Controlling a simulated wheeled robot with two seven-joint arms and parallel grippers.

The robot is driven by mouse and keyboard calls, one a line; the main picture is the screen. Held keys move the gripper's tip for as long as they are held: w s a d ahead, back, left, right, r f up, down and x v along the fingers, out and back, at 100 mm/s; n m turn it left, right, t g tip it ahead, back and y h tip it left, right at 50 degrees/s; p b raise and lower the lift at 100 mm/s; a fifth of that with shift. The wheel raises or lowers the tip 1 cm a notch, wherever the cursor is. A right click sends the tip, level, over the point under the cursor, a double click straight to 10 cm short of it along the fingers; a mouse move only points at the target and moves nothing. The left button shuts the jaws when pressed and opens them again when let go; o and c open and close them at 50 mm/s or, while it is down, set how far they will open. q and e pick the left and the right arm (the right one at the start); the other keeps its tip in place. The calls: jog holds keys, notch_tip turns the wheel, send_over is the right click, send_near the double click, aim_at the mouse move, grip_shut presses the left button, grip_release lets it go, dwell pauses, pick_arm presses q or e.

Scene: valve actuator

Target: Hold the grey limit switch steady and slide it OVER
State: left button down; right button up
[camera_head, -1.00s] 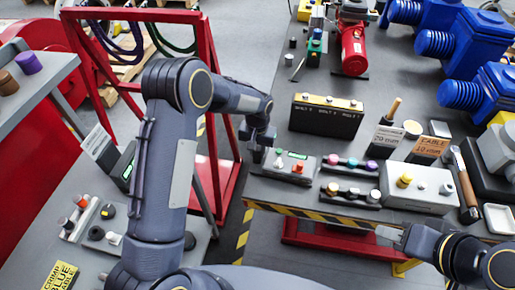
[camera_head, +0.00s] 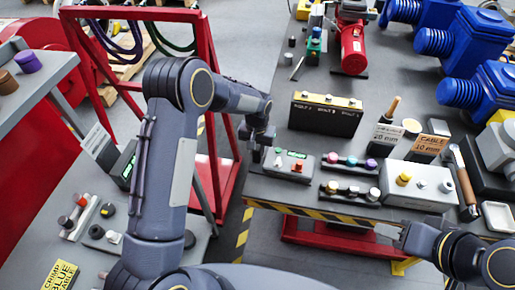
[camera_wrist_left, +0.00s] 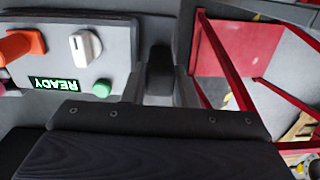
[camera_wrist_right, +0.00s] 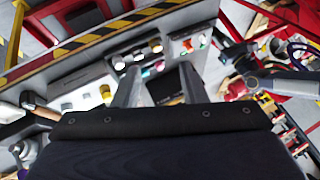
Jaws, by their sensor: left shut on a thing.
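A grey control box (camera_head: 287,165) stands at the left corner of the right-hand workbench. In the left wrist view, the box (camera_wrist_left: 70,50) shows an orange knob, a white switch, a green button and a lit READY display. My left gripper (camera_head: 257,153) is at the box's left end. It is shut on a small dark grey piece (camera_wrist_left: 160,75) beside the box. I cannot tell for certain whether this piece is the limit switch. The fingers hide part of it. My right gripper (camera_head: 390,232) is open and empty at the bench's front edge; its fingers (camera_wrist_right: 160,85) are apart.
Two dark strips of coloured knobs (camera_head: 350,163) and a white box (camera_head: 418,187) lie right of the control box. A black-and-yellow case (camera_head: 326,115) stands behind. A red frame (camera_head: 215,110) rises left of the bench. Blue actuators (camera_head: 478,45) crowd the far right.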

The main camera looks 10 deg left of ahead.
aim_at(300, 165)
jog(key=shift+w, duration=0.1)
jog(key=w+a+f+t, duration=0.1)
jog(key=w+a+f, duration=0.15)
jog(key=w, duration=0.25)
jog(key=w+a+f+n+t, duration=0.1)
jog(key=w+a, duration=0.2)
jog(key=w, duration=0.2)
jog(key=w+a+f+t, duration=0.1)
jog(key=w+a+f, duration=0.15)
jog(key=w, duration=0.35)
jog(key=w+a+f+n+t+h, duration=0.1)
jog(key=a+f+n+t, duration=0.3)
jog(key=a+f, duration=0.6)
jog(key=shift+m+t, duration=0.4)
jog(key=shift+m, duration=0.2)
jog(key=x, duration=0.4)
jog(key=d+f+x, duration=0.1)
jog(key=x, duration=0.3)
jog(key=d+f+x, duration=0.1)
jog(key=x, duration=0.3)
jog(key=shift+f, duration=0.1)
jog(key=shift+c, duration=0.4)
grip_shut()
